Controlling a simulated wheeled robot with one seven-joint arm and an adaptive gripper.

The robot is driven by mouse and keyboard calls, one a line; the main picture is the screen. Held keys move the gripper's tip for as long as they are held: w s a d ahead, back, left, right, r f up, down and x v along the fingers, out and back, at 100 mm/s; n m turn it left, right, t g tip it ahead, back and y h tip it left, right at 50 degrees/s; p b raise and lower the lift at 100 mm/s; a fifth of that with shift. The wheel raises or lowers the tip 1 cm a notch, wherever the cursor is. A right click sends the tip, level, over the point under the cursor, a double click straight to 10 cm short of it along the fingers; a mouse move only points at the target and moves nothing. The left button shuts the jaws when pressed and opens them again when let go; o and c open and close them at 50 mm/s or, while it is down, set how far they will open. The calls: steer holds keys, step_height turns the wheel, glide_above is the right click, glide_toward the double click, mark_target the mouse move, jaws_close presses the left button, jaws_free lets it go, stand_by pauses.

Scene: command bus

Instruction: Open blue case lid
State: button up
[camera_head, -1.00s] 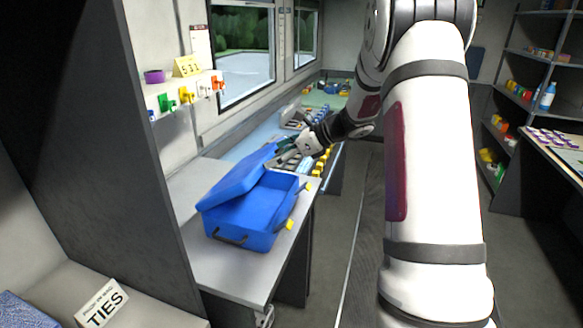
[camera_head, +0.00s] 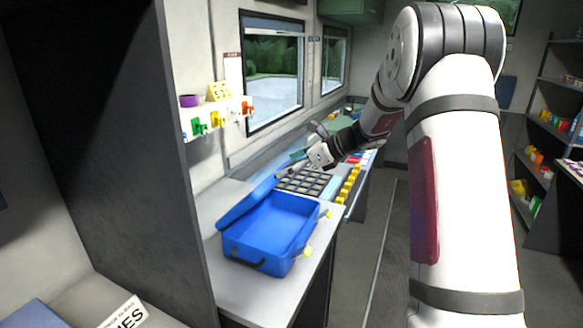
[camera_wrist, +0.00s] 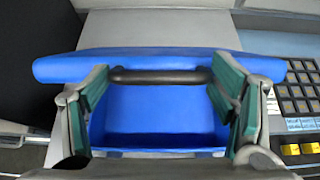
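The blue case (camera_head: 262,250) stands on the light counter. Its lid (camera_head: 243,208) is raised and tilted back toward the wall side, and the inside shows. A dark handle (camera_head: 248,262) is on its near side and yellow latches are on its right side. My gripper (camera_head: 318,156) is beyond the case's far end. In the wrist view, my gripper (camera_wrist: 165,100) has its green-padded fingers wide apart. A blue edge (camera_wrist: 160,62) of the case runs across the view, with a dark bar between the fingers. I cannot tell whether a finger touches the blue.
A grid of dark square compartments (camera_head: 305,182) and a row of yellow pieces (camera_head: 348,186) lie beyond the case. Coloured hooks (camera_head: 215,120) are on the wall at left. The aisle floor (camera_head: 350,290) is clear. A shelf unit stands at right.

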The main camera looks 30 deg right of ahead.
steer(key=shift+o, duration=0.5)
steer(key=shift+s+d+r, duration=0.1)
steer(key=v, duration=1.1)
steer(key=shift+s+d+r, duration=0.15)
steer(key=shift+s+r, duration=0.05)
steer(key=shift+s, duration=0.05)
